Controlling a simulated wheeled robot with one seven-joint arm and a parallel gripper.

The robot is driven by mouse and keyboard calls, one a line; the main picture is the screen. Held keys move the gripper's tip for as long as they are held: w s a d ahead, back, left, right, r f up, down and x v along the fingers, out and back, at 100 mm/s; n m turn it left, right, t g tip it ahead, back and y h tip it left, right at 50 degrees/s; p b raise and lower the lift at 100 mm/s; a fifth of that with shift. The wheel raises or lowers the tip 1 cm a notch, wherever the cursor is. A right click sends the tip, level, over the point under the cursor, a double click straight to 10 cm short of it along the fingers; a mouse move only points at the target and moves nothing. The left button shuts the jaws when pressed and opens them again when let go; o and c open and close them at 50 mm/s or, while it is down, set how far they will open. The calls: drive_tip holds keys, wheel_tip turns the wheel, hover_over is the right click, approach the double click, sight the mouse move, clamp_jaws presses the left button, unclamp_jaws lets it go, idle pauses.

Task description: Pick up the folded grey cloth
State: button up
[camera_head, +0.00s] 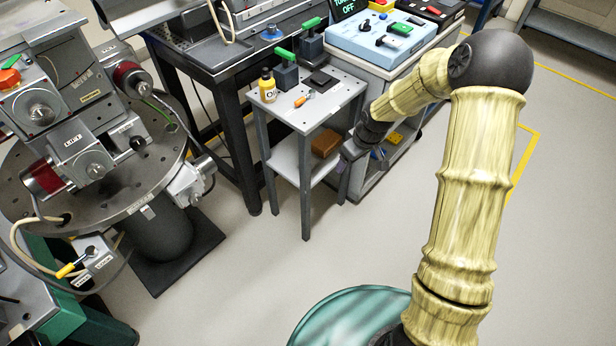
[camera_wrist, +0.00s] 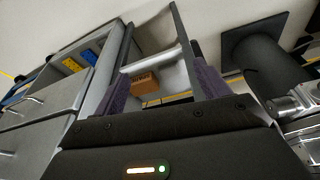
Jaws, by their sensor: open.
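A dark grey flat square item (camera_head: 321,80) lies on the top of the small grey side table (camera_head: 341,98). It may be the folded cloth, but it is too small to be sure. It does not show in the wrist view. My gripper (camera_head: 344,164) is beside the right side of the table, below the tabletop in the picture. In the wrist view my gripper (camera_wrist: 165,84) is open and empty, with its purple-grey fingers apart.
On the tabletop are a yellow bottle (camera_head: 267,86), an orange-handled tool (camera_head: 304,98) and a green-handled dark block (camera_head: 286,71). A brown block (camera_head: 326,143) sits on the lower shelf, also in the wrist view (camera_wrist: 145,83). A drawer cabinet (camera_head: 381,175) stands to the right.

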drive_tip(key=w+a+f+n+y+b, duration=0.1)
drive_tip(key=w+f+b, duration=0.2)
drive_tip(key=f, duration=0.6)
drive_tip(key=w+a+f+n+b, duration=0.1)
drive_tip(key=w+f+b, duration=0.3)
drive_tip(key=f, duration=0.5)
drive_tip(key=shift+a+f+y+b, duration=0.3)
drive_tip(key=shift+a+y+b, duration=0.1)
drive_tip(key=shift+b, duration=0.85)
drive_tip(key=w+a+b, duration=0.1)
drive_tip(key=w+a, duration=0.1)
drive_tip(key=a, duration=0.1)
drive_tip(key=w+a+b, duration=0.1)
drive_tip(key=w+a, duration=0.1)
drive_tip(key=shift+a+f+b, duration=0.15)
drive_tip(key=shift+a+b, duration=0.05)
drive_tip(key=shift+b, duration=0.1)
drive_tip(key=shift+w+a, duration=0.15)
drive_tip(key=shift+w+a+f+b, duration=0.25)
drive_tip(key=shift+w+a+b, duration=0.55)
drive_tip(key=shift+a, duration=0.25)
drive_tip(key=shift+w+a+f+b, duration=0.25)
drive_tip(key=shift+w+a+b, duration=0.5)
drive_tip(key=shift+a, duration=0.25)
drive_tip(key=shift+w, duration=0.1)
